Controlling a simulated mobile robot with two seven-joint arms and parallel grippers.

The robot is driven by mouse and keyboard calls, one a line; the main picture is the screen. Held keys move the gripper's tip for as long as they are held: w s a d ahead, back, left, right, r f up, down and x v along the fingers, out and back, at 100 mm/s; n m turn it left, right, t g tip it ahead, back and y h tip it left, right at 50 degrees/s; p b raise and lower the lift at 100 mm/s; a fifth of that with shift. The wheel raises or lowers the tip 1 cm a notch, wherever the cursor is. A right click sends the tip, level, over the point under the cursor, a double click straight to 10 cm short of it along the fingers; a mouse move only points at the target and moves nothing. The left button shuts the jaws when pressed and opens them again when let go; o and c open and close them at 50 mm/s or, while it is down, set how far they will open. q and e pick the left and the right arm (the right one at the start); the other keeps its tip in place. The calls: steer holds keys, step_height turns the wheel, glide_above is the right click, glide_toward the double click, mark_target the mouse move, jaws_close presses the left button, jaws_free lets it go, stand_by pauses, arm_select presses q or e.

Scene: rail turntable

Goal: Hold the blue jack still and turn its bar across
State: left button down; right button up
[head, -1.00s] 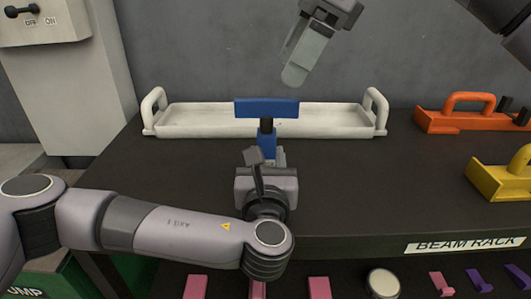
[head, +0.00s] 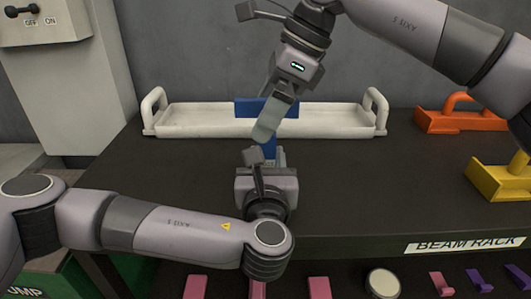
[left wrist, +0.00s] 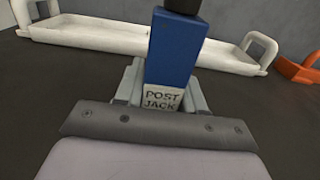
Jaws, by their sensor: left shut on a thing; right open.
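The blue jack (head: 269,150) stands upright on the dark table, with its blue bar (head: 247,107) lying left to right on top. My left gripper (head: 267,161) is shut on the jack's post from the near side. My right gripper (head: 266,129) is open and points down at the bar, hiding part of it and the stem. I cannot tell whether it touches the bar.
A white tray (head: 190,130) with two end handles lies just behind the jack. An orange handled block (head: 455,122) and a yellow one (head: 497,183) stand at the right. The table (head: 160,175) is clear left and right of the jack. A switch box (head: 42,25) is at far left.

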jaws_close()
steer(key=shift+n+g, duration=0.7)
steer(key=shift+n, duration=0.9)
steer(key=shift+n+g+h, duration=0.4)
steer(key=shift+n+g, duration=0.3)
steer(key=shift+n, duration=1)
steer(key=shift+o, duration=0.4)
jaws_free()
arm_select(q)
steer(key=c, duration=0.6)
jaws_free()
steer(key=shift+s, duration=0.1)
